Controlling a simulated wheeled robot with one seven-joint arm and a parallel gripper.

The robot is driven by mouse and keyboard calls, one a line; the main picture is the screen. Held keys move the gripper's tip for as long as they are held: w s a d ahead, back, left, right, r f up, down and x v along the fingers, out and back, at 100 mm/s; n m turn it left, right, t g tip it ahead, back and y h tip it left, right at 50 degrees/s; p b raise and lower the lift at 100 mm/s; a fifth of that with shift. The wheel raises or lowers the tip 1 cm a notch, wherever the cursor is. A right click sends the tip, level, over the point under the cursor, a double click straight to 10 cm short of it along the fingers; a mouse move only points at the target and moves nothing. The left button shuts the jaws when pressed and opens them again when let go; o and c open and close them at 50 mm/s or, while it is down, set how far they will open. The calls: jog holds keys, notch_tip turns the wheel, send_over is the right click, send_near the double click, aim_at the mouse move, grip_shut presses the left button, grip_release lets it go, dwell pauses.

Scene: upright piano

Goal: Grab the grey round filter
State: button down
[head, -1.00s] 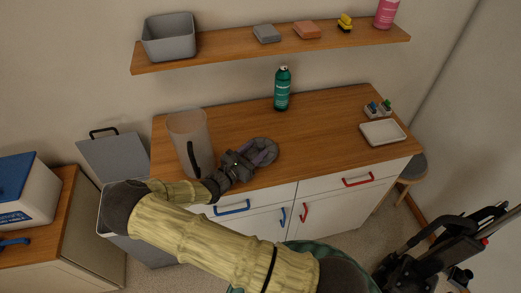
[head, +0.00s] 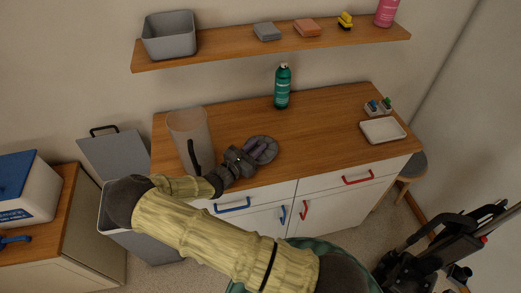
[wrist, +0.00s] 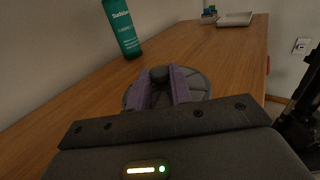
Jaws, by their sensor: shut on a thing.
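The grey round filter (head: 262,149) is on the wooden counter, near its front edge and to the right of the clear cylinder. In the wrist view the filter (wrist: 197,84) is a dark grey ribbed disc with a raised knob (wrist: 159,74) in its middle. My gripper (head: 262,152) reaches over it from the left. In the wrist view the two purple fingers of my gripper (wrist: 160,86) stand on either side of the knob, closed on it. The filter appears to rest on the counter; the fingers hide part of it.
A clear cylinder with a black handle (head: 190,135) stands left of my gripper. A green bottle (head: 282,88) stands at the back of the counter (head: 325,125). A white tray (head: 383,130) lies at the right. A shelf (head: 290,45) hangs above. The counter's middle is clear.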

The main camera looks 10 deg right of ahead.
notch_tip(320, 180, up, 18)
jog(key=b, duration=0.1)
jog(key=shift+b, duration=0.3)
dwell(0.7)
